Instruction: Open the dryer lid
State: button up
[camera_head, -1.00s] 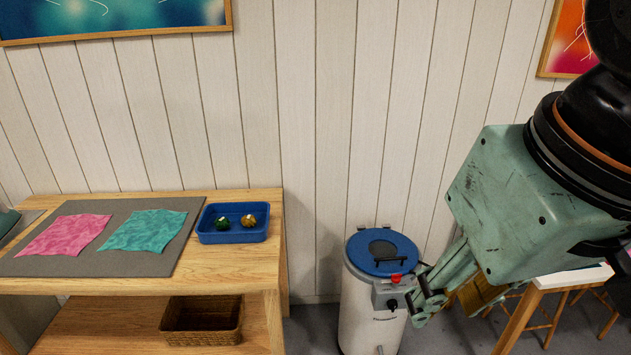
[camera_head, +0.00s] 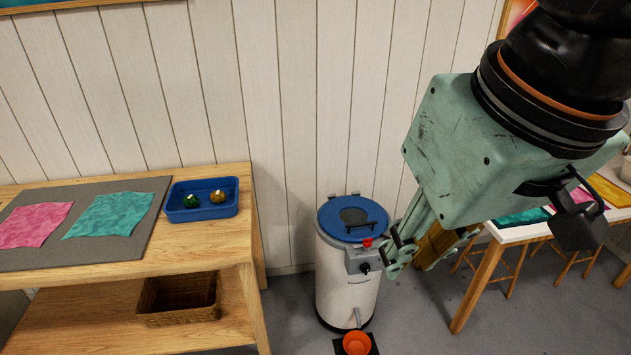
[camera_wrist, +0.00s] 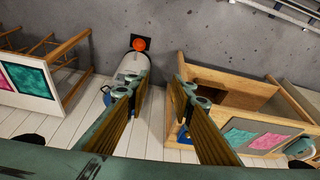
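The dryer (camera_head: 342,285) is a white cylinder standing on the floor by the wall. Its blue lid (camera_head: 340,212) is shut and carries a black handle (camera_head: 366,227). A grey box with a red button (camera_head: 367,242) and a black knob sits on its front right. My gripper (camera_head: 397,252) is just right of this box in the head view, apart or touching I cannot tell. In the wrist view my gripper (camera_wrist: 158,90) has its fingers spread with nothing between them. The white dryer body (camera_wrist: 134,66) shows behind the left finger there, and the lid is mostly hidden.
An orange bowl (camera_head: 357,343) is on the floor under the dryer's spout. A wooden bench (camera_head: 215,240) at left holds a blue tray (camera_head: 202,212) and dyed cloths. A white-topped table (camera_head: 510,236) with stools is at right. Wall hooks or hinges stand behind the lid.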

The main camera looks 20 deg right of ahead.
jog(key=w+d+r+m+g+p, duration=0.1)
jog(key=w+m, duration=0.1)
jog(key=w, duration=0.7)
jog(key=w+d+r+m, duration=0.2)
jog(key=w+m, duration=0.1)
jog(key=w, duration=0.5)
jog(key=w+d+f+m+g+p, duration=0.1)
jog(key=w+d+f+m, duration=0.15)
jog(key=w, duration=0.75)
jog(key=w+d+f+m, duration=0.2)
jog(key=w+d+f, duration=0.15)
jog(key=w, duration=0.65)
jog(key=w+d+f+m+g+p, duration=0.1)
jog(key=w+d+f+m, duration=0.45)
jog(key=w+f, duration=0.75)
jog(key=w+d+f+m, duration=0.1)
jog(key=w+d+f, duration=0.2)
jog(key=f, duration=0.3)
jog(key=w+d+f+m+p, duration=0.1)
jog(key=w+d+f, duration=0.2)
jog(key=f, duration=0.4)
jog(key=w+d+f+m+g, duration=0.1)
jog(key=w+d+f+m, duration=0.1)
jog(key=f, duration=0.5)
jog(key=shift+w+d+f+p, duration=0.3)
jog(key=shift+w+d, duration=0.15)
jog(key=shift+w, duration=0.35)
jog(key=shift+f+b, duration=0.6)
jog(key=shift+f, duration=6.25)
